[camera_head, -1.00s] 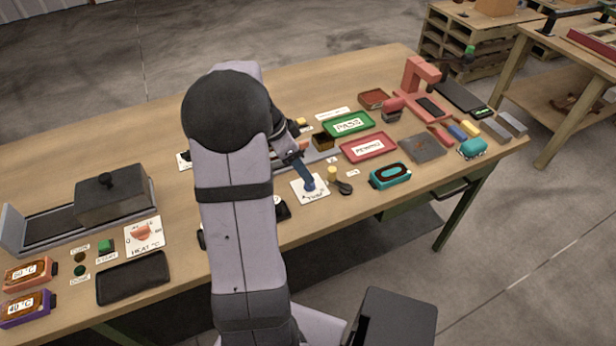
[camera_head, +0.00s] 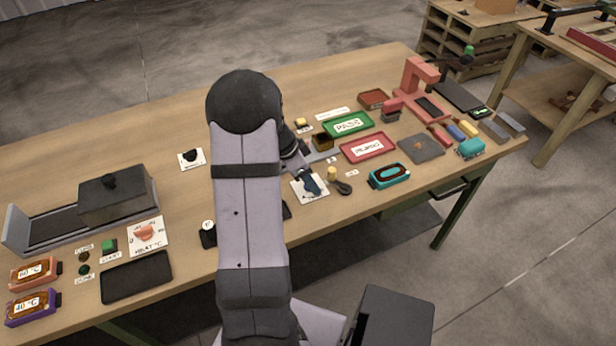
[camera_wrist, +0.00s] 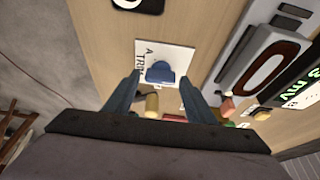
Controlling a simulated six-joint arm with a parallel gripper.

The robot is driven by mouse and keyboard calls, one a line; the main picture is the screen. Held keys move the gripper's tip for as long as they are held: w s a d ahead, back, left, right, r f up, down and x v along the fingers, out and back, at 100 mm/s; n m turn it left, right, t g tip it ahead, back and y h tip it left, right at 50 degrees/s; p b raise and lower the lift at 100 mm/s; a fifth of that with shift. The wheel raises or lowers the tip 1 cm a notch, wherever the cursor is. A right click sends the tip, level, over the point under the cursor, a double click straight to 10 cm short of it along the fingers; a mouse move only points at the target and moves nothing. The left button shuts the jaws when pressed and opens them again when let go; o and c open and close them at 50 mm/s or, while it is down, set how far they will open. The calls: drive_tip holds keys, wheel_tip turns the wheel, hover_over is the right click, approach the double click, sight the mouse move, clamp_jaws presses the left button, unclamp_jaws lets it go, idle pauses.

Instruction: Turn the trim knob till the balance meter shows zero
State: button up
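The blue trim knob (camera_wrist: 160,72) stands on a white plate (camera_wrist: 178,52) lettered "TRIM" in the wrist view. My gripper (camera_wrist: 160,78) is open, with one finger on each side of the knob and gaps showing. In the head view my gripper (camera_head: 307,180) is over the same white plate (camera_head: 322,195) and largely covers the knob. A black display (camera_wrist: 298,88) at the right edge of the wrist view shows green characters that look like "3 mV". They are cut off by the frame, so I cannot tell the full reading or sign.
A yellow-topped post (camera_head: 332,173) and a dark rounded item (camera_head: 344,187) stand just right of the plate. A teal case (camera_head: 389,176), a red tray (camera_head: 350,155) and a green tray (camera_head: 330,131) lie farther right. A grey housing (camera_wrist: 228,75) flanks the knob in the wrist view.

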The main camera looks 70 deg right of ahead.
drive_tip(key=c, duration=0.7)
drive_tip(key=shift+c, duration=0.2)
